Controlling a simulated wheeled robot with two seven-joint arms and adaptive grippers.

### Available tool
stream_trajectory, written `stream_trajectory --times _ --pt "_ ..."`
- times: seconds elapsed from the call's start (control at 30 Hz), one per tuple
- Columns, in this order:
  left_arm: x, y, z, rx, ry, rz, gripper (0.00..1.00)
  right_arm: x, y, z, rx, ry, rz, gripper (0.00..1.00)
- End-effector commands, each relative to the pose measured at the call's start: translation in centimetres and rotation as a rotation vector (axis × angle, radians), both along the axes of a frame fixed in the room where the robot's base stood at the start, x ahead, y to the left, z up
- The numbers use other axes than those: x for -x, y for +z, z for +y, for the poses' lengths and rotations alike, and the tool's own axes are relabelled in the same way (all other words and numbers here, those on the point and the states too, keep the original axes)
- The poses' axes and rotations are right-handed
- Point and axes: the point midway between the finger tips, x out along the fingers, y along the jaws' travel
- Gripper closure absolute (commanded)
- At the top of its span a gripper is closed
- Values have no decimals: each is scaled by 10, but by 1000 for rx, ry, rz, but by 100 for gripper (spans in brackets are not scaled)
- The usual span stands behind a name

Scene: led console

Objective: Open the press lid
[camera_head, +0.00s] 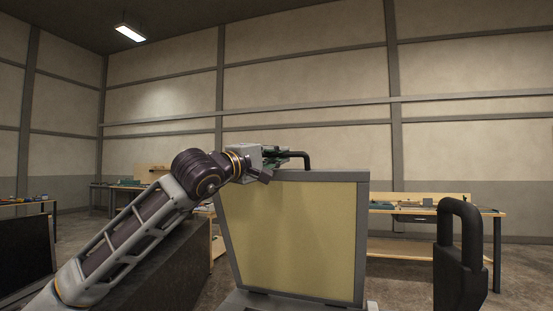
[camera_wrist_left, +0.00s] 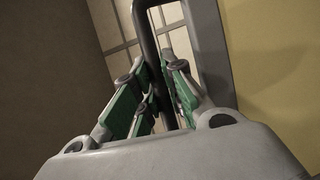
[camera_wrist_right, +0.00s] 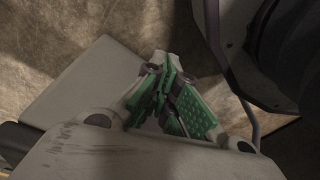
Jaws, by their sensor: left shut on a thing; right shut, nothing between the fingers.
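The press lid (camera_head: 290,235) stands nearly upright in the head view, a pale yellow panel in a grey frame, above a grey base (camera_head: 285,301). Its black bar handle (camera_head: 306,158) sticks out at the top edge. My left gripper (camera_head: 275,158) is at the top of the lid, on that handle. In the left wrist view its green fingers (camera_wrist_left: 160,95) are closed around the dark handle bar (camera_wrist_left: 150,40), beside the grey frame. My right gripper (camera_wrist_right: 172,98) is shut and empty in the right wrist view and is not seen in the head view.
A dark loop-shaped thing (camera_head: 460,255) stands at the right of the head view. Workbenches (camera_head: 430,210) with small items stand behind by the wall. In the right wrist view, a grey slab (camera_wrist_right: 85,85) lies below the right gripper, with brown floor around it.

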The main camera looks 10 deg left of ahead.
Motion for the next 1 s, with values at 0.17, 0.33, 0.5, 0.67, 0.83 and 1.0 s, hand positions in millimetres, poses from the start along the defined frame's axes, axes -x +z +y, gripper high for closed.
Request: stream_trajectory --times 0.17,0.33,0.5,0.67,0.83,1.0 --pt "4 -5 0 0 0 -6 100 -6 11 6 -6 1 3 100" --pt "8 -6 1 2 -1 -13 100 -11 24 11 -11 2 8 100" --pt "12 -8 2 4 0 -21 100 -16 37 16 -16 4 13 100" --pt "15 -10 3 5 0 -28 100 -19 50 20 -21 5 18 100" --pt "18 -11 4 7 1 -35 100 -21 62 24 -26 8 24 100" --pt "20 -11 4 7 1 -39 100 -22 69 25 -27 8 26 100"
